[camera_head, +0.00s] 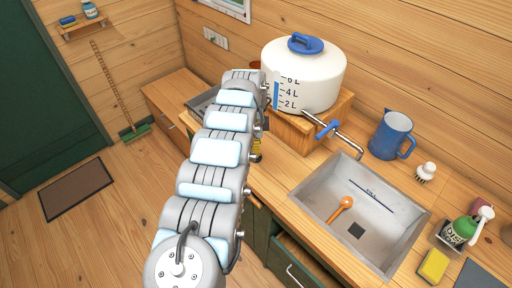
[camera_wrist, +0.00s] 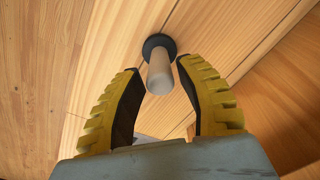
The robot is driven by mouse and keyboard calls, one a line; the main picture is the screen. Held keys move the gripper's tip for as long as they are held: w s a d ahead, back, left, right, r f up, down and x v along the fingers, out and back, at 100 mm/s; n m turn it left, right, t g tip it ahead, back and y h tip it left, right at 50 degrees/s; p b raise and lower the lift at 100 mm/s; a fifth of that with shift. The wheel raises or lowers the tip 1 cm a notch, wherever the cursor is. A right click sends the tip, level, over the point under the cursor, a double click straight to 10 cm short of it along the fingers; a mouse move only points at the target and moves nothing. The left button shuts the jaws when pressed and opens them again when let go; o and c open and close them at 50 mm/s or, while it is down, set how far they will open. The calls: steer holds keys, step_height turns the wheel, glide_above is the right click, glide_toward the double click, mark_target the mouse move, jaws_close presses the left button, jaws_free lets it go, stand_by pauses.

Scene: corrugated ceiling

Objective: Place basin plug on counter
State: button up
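In the wrist view, a dark round disc with a pale upright cylinder (camera_wrist: 159,72) stands against a light wooden surface; it looks like the basin plug, but I cannot be sure. My gripper (camera_wrist: 160,66) has its two yellow-and-black fingers apart, one on each side of the cylinder. Gaps show between the cylinder and both fingers. In the head view my arm hides most of the gripper, and no plug can be made out there. The wooden counter (camera_head: 276,168) runs along the wall, with a grey sink (camera_head: 310,197) set into it.
An orange ladle (camera_head: 340,210) lies in the sink. A white water tank (camera_head: 318,75) with a tap stands on a wooden stand (camera_head: 297,133). A blue jug (camera_head: 390,137), a brush (camera_head: 426,172), a yellow sponge (camera_head: 433,265) and a green bottle (camera_head: 460,230) stand around the sink.

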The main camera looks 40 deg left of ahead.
step_height(320, 180, up, 11)
steer(key=b, duration=0.1)
steer(key=shift+s+a, duration=0.2)
steer(key=shift+a, duration=0.1)
steer(key=shift+f, duration=0.1)
stand_by(0.6)
